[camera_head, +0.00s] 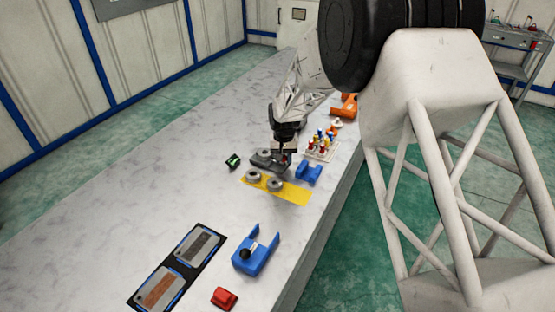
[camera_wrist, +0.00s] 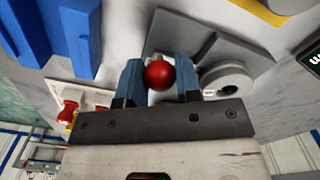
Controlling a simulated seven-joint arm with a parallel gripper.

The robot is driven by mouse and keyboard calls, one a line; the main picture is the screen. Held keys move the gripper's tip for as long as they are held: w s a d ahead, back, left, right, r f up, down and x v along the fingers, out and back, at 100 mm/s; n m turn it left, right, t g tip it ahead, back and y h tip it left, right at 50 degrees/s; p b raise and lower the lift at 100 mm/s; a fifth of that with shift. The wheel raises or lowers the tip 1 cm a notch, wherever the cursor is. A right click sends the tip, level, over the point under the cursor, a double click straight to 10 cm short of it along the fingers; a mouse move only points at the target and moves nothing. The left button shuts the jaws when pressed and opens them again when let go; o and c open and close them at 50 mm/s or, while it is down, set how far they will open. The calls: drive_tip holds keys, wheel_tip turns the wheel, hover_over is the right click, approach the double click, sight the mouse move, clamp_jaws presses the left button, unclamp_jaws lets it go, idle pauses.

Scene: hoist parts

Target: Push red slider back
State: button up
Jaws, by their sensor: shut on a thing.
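A red ball-shaped knob (camera_wrist: 159,75), which looks like the red slider, sits between the two blue-grey fingers of my gripper (camera_wrist: 160,82) in the wrist view. The fingers are closed on it. The grey part (camera_wrist: 208,48) lies behind the knob. In the head view my gripper (camera_head: 283,155) is low over this grey part (camera_head: 268,160) on the table, and the knob is hidden there. How the slider joins the grey part cannot be made out.
A blue bracket (camera_head: 309,174) and a rack of colored pegs (camera_head: 321,150) are to the right. A blue holder (camera_head: 255,256), red block (camera_head: 224,298) and black tray (camera_head: 208,233) lie nearer. The table's left is clear.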

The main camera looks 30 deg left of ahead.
drive_tip(key=shift+a, duration=0.45)
idle(1.2)
drive_tip(key=o, duration=0.7)
drive_tip(key=shift+c, duration=0.2)
drive_tip(key=shift+r, duration=0.1)
drive_tip(key=shift+r, duration=3.4)
